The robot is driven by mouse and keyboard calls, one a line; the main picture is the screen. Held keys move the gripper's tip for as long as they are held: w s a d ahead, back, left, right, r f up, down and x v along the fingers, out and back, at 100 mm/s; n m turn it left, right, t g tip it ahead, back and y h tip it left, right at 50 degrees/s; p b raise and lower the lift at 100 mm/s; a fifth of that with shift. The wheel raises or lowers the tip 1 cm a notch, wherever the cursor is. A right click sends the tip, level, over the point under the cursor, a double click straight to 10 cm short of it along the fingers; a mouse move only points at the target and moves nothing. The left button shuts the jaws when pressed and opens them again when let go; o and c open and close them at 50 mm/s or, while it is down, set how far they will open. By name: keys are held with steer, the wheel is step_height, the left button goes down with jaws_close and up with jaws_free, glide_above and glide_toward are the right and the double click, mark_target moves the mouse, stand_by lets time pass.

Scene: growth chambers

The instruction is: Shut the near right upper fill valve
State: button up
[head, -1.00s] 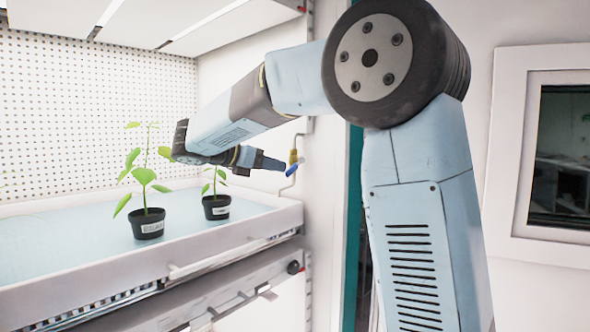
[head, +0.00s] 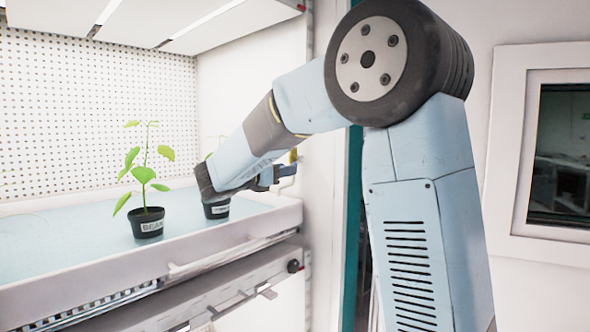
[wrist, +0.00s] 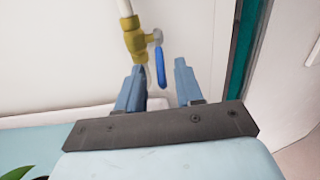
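The fill valve has a yellow brass body (head: 293,155) on a thin pipe by the right wall of the upper chamber. In the wrist view its body (wrist: 135,40) is at top centre, and its blue lever (wrist: 160,68) points down, roughly along the pipe. My gripper (wrist: 160,84) is open and empty. Its two fingers point toward the valve, with the lever showing between their tips. I cannot tell how far short of the lever the tips are. In the head view my gripper (head: 272,178) is just left of and below the valve body, partly hidden by my wrist.
A potted bean plant (head: 148,222) stands on the pale blue tray (head: 95,240). A second pot (head: 216,210) is close below my wrist, its plant mostly hidden. The tray's raised white rim (head: 240,228) runs below my gripper. A wall window (head: 560,150) is at right.

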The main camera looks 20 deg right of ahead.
steer(key=shift+x, duration=2.6)
jaws_close()
